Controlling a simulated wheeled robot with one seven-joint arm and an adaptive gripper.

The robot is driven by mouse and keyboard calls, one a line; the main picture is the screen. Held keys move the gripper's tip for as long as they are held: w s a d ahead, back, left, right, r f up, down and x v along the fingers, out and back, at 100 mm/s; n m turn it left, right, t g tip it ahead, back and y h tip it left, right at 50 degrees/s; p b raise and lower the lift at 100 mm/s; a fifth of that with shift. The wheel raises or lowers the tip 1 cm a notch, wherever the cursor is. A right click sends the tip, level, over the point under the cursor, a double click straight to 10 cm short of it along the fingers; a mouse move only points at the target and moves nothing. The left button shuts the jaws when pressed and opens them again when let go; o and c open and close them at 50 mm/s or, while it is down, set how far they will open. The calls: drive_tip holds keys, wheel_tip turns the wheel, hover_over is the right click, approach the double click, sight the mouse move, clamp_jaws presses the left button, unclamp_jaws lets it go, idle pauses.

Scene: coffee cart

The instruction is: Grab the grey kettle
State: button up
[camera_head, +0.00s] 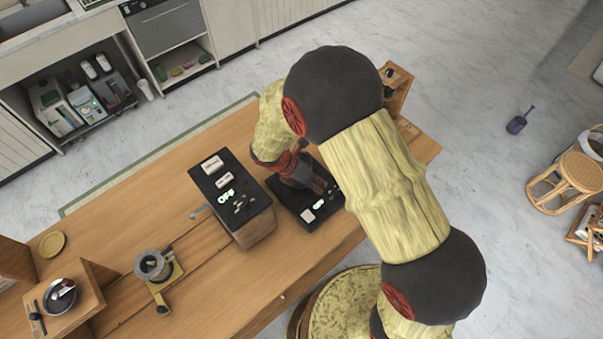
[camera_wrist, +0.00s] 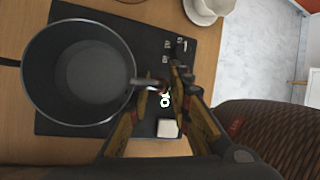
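The grey kettle (camera_wrist: 38,75) shows in the wrist view as a round, open-topped vessel on a black panel (camera_wrist: 50,126), left of my gripper (camera_wrist: 160,84). A short grey part at its right rim reaches toward the space between my fingertips. My two fingers are apart, on either side of this area, and I cannot see them closed on anything. Contact with the kettle cannot be told. In the head view my gripper (camera_head: 305,178) is low over the black panel (camera_head: 310,217), and my arm hides the kettle.
A black-topped box (camera_head: 228,185) stands left of the panel on the wooden counter (camera_head: 130,215). A metal cup-like piece (camera_head: 151,264) stands farther left. A white saucer and cup (camera_wrist: 203,10) are at the top of the wrist view. Wooden shelves (camera_head: 95,300) rise at the lower left.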

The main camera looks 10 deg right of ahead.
drive_tip(key=shift+c, duration=0.4)
drive_tip(key=c, duration=0.4)
clamp_jaws()
